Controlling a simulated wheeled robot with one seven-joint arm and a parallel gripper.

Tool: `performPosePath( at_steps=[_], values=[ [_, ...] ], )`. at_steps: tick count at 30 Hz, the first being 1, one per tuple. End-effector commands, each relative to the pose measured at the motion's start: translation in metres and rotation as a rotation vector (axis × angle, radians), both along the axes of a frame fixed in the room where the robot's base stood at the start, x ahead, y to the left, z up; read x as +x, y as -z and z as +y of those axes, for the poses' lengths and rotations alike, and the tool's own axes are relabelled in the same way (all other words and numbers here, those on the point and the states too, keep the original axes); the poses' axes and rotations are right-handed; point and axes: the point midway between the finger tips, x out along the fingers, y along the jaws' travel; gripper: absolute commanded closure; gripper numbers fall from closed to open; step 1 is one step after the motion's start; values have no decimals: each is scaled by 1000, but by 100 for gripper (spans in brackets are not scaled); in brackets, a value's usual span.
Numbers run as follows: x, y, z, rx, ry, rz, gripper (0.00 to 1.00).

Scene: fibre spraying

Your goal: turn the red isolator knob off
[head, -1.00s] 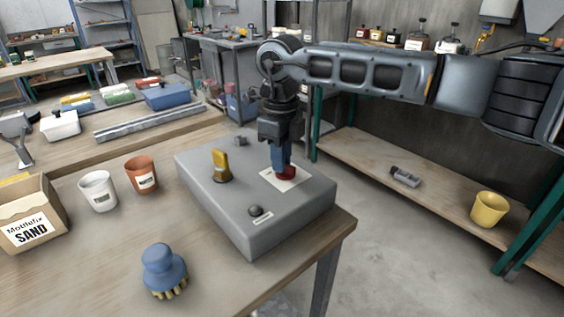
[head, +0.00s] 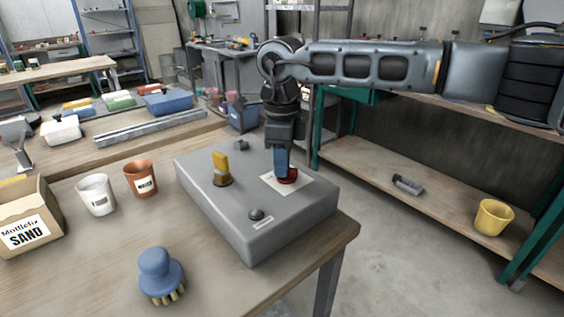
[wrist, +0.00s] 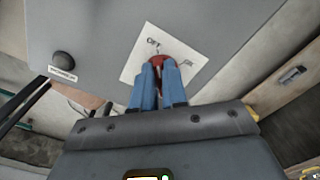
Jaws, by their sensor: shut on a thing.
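The red isolator knob (head: 288,177) sits on a white label plate (head: 302,187) on top of a grey box (head: 215,204). My gripper (head: 283,172) points down over the knob, its blue fingers shut on it. The wrist view shows the red knob (wrist: 160,62) between the fingertips (wrist: 160,72). The plate there carries printed markings on two sides, one seeming to read OFF. The fingers hide much of the knob, so I cannot tell its exact setting.
A yellow switch (head: 221,168) and a black button (head: 256,214) stand on the same box. A white cup (head: 96,195), a terracotta cup (head: 140,179), a sand box (head: 28,218) and a blue brush (head: 160,275) stand on the table, left and in front.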

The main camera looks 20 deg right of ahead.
Motion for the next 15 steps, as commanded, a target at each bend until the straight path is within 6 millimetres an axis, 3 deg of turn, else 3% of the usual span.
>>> performPosePath(
  at_steps=[5, 6, 13, 15],
  values=[
    [1, -2, 0, 1, -2, -4, 100],
    [1, -2, 0, 1, -2, -4, 84],
    [1, -1, 0, 0, -1, -2, 62],
    [0, -1, 0, 0, -1, -1, 62]
  ],
)
